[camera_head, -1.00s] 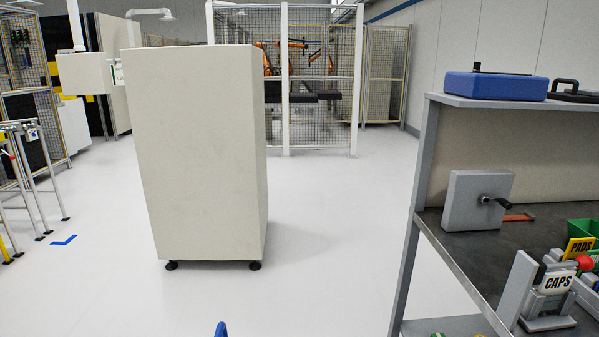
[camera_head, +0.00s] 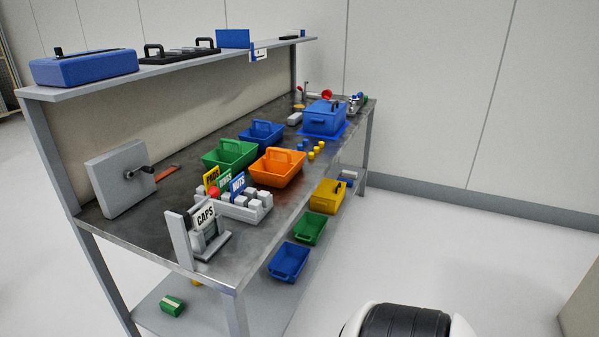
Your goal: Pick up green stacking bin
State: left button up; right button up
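A green bin (camera_head: 230,155) stands upright on the workbench top, between a blue bin (camera_head: 262,134) behind it and an orange bin (camera_head: 277,167) to its right. A second, smaller green bin (camera_head: 310,229) is at the lower level of the bench, between a yellow bin (camera_head: 327,196) and a blue bin (camera_head: 289,262). I cannot tell which green bin the task names. Neither of my grippers shows in the head view.
The workbench (camera_head: 150,225) has an upper shelf with a blue case (camera_head: 85,68). A CAPS stand (camera_head: 205,235) and a grey block holder (camera_head: 240,206) are near its front end. A blue toolbox (camera_head: 325,117) stands farther back. The floor right of the bench is clear.

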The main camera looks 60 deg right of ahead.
aim_at(309, 230)
jog(key=z, duration=2.1)
